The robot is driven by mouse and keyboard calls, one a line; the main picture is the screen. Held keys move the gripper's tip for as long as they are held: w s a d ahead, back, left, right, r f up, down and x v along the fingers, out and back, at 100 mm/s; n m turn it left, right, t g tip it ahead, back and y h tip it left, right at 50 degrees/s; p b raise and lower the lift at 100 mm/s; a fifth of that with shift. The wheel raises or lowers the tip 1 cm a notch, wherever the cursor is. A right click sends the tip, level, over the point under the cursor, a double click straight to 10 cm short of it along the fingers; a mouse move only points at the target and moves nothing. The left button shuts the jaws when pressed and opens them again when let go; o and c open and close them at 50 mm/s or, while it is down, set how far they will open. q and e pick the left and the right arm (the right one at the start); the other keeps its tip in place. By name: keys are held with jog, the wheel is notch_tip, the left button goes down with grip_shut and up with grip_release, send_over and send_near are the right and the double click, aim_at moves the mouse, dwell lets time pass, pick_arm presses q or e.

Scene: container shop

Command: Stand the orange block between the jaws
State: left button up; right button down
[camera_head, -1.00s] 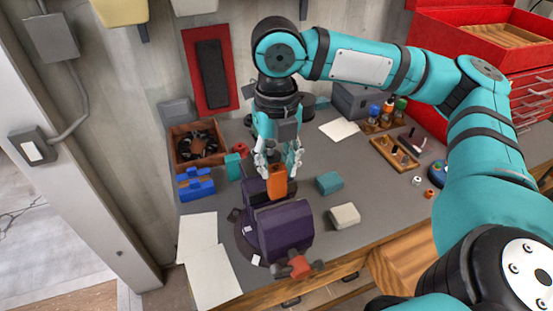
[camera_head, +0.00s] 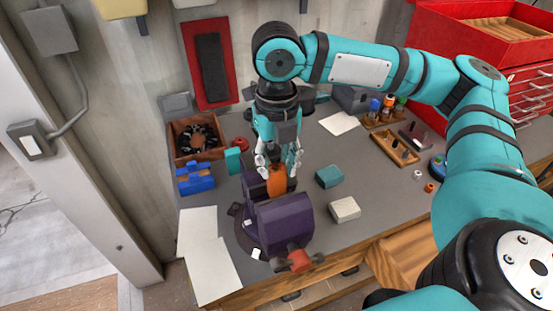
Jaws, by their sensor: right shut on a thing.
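The orange block (camera_head: 277,182) is upright in my right gripper (camera_head: 279,166), whose fingers are shut on its upper part. The block is at the gap of the purple vise (camera_head: 285,222), just behind the big front jaw. The block's lower end is hidden by that jaw, so I cannot tell whether it touches the bottom of the gap. The rear jaw (camera_head: 250,187) is partly hidden behind the gripper and block. My left gripper is not in view.
A teal block (camera_head: 329,177) and a pale block (camera_head: 345,209) lie right of the vise. White sheets (camera_head: 211,259) lie at front left. Wooden holders (camera_head: 395,149) stand at back right.

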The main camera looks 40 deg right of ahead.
aim_at(277, 179)
jog(key=shift+f+b, duration=0.45)
jog(key=shift+f, duration=1.7)
dwell(0.4)
jog(key=c, duration=0.8)
grip_release()
jog(key=shift+c, duration=0.2)
notch_tip(277, 179, up, 6)
jog(key=p, duration=0.8)
